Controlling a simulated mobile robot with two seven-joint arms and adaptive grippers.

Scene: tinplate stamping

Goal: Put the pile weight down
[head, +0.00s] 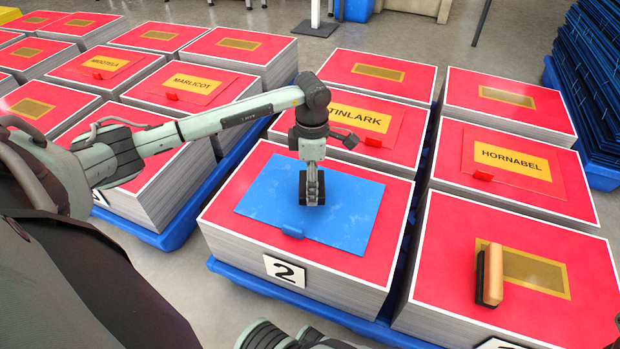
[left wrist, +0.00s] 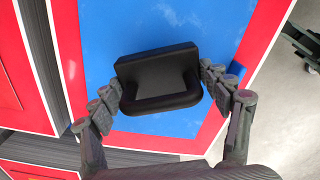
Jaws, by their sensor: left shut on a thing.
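The pile weight (left wrist: 158,78) is a black block with a loop handle. In the left wrist view my left gripper (left wrist: 163,92) has its fingers closed against both sides of it. I cannot tell whether the weight touches the sheet. The blue sheet lies flat on the red-topped pile marked 2 (head: 245,240).
A wooden-handled black brush (head: 490,275) lies on the front right pile (head: 450,230). Name plates TINLARK (head: 362,118), HORNABEL (head: 513,163) and MARLICOT (head: 194,84) lie on piles behind and beside. The blue sheet is otherwise bare.

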